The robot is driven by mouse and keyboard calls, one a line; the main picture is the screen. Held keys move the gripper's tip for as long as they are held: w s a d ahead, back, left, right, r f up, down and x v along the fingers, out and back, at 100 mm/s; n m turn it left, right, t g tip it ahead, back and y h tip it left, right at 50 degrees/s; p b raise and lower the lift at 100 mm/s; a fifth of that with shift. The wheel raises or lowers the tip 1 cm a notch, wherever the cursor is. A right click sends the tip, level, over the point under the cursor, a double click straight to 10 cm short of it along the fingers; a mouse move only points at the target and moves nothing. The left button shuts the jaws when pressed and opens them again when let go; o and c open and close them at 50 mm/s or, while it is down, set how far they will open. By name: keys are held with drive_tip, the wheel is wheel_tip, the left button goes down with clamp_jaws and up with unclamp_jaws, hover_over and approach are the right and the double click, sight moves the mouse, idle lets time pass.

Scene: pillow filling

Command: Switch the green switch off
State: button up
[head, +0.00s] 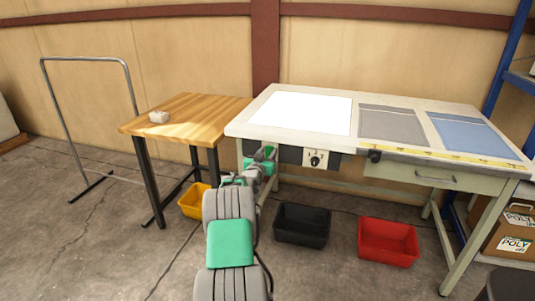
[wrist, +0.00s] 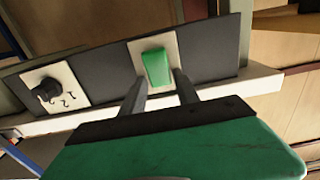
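The green switch (wrist: 156,67) sits on a pale plate in a dark panel (wrist: 107,75), seen in the wrist view. In the head view my arm and gripper hide it. My gripper (wrist: 156,82) is in front of the panel, with its two fingers apart on either side of the switch's lower part. Nothing shows between the fingers except the switch. Whether the fingers touch it I cannot tell. In the head view my gripper (head: 268,155) is at the left end of the panel under the worktable's front edge.
A black knob (wrist: 46,89) on a numbered plate is beside the switch; it also shows in the head view (head: 314,160). The worktable (head: 240,124) has a white sheet and grey and blue cloths. A wooden table (head: 185,112) stands left. Yellow, black (head: 301,224) and red bins (head: 388,242) are on the floor.

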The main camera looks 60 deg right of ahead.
clamp_jaws()
drive_tip(key=shift+f, duration=0.15)
drive_tip(key=f+b, duration=0.1)
drive_tip(key=b, duration=0.2)
drive_tip(key=shift+h+b, duration=0.3)
drive_tip(key=shift+b, duration=0.05)
drive_tip(key=h+b, duration=0.1)
drive_tip(key=b, duration=0.5)
drive_tip(key=shift+a+f+h, duration=0.15)
drive_tip(key=shift+f+h, duration=0.2)
drive_tip(key=shift+h, duration=0.05)
drive_tip(key=h+b, duration=0.1)
drive_tip(key=b, duration=0.4)
drive_tip(key=shift+t+h, duration=0.3)
drive_tip(key=shift+r+h+b, duration=0.3)
drive_tip(key=shift+b, duration=0.6)
